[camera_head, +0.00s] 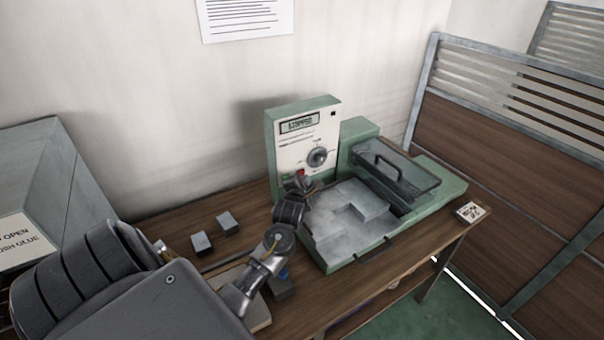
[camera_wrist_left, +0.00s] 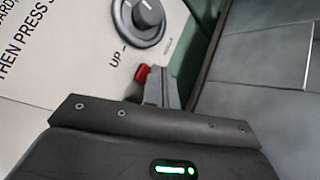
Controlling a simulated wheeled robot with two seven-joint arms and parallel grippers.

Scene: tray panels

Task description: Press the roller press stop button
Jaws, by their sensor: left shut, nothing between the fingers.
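The roller press (camera_head: 448,190) is a green machine on the table, with a cream upright control panel (camera_head: 292,147). A red button (camera_head: 300,173) is low on the panel, below a dark round knob (camera_head: 317,157). The wrist view shows the red button (camera_wrist_left: 142,73) just beyond the fingertips and the knob (camera_wrist_left: 147,18) above it. My left gripper (camera_head: 300,185) is shut and empty, at the panel's lower part. Its fingertips (camera_wrist_left: 162,75) overlap the red button's edge; whether they touch it I cannot tell. The small display (camera_head: 299,123) seems to read STOPPED. My right gripper is not in view.
The press has a grey bed (camera_head: 335,222) and a clear guard with a handle (camera_head: 395,170). Two small grey blocks (camera_head: 202,243) (camera_head: 228,222) lie left on the wooden table (camera_head: 175,218). A printed tag (camera_head: 470,212) lies at the right. A wall stands behind.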

